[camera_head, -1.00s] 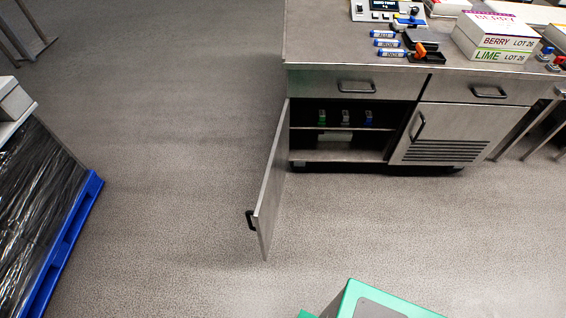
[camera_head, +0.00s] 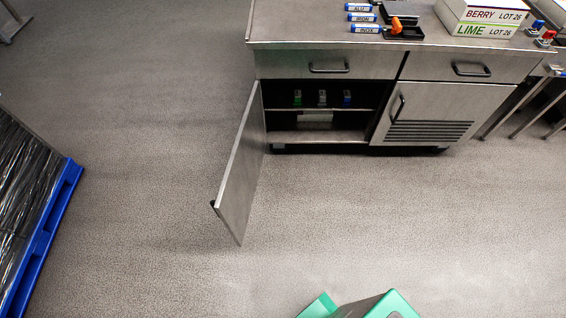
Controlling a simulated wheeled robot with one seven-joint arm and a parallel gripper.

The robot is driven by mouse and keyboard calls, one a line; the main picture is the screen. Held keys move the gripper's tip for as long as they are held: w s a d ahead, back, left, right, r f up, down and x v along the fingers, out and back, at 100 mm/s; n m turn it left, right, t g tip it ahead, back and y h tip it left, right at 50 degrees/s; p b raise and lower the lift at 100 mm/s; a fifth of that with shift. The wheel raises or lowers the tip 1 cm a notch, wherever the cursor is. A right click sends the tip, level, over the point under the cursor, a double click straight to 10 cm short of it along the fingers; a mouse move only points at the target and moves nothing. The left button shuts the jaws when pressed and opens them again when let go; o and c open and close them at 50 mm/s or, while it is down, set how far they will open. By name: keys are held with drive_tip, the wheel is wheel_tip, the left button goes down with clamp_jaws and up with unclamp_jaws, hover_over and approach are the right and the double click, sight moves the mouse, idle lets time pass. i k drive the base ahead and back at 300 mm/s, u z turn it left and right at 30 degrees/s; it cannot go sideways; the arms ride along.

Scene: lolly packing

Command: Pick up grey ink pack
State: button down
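The grey ink pack (camera_head: 322,98) stands upright on the upper shelf inside the open left compartment of the steel cabinet (camera_head: 420,98). A green pack (camera_head: 297,98) stands to its left and a blue pack (camera_head: 347,98) to its right, with small gaps between them. The packs are small in the picture and shaded by the compartment. My gripper is not in view.
The cabinet door (camera_head: 240,170) stands open, jutting toward the front left. A pale item (camera_head: 316,117) sits below the shelf. A blue pallet (camera_head: 45,240) is at left. Floor between is clear.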

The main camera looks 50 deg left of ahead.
sight(321, 98)
drive_tip(key=z, duration=0.55)
drive_tip(key=k, duration=1.85)
drive_tip(key=u, duration=1.8)
drive_tip(key=i, duration=1)
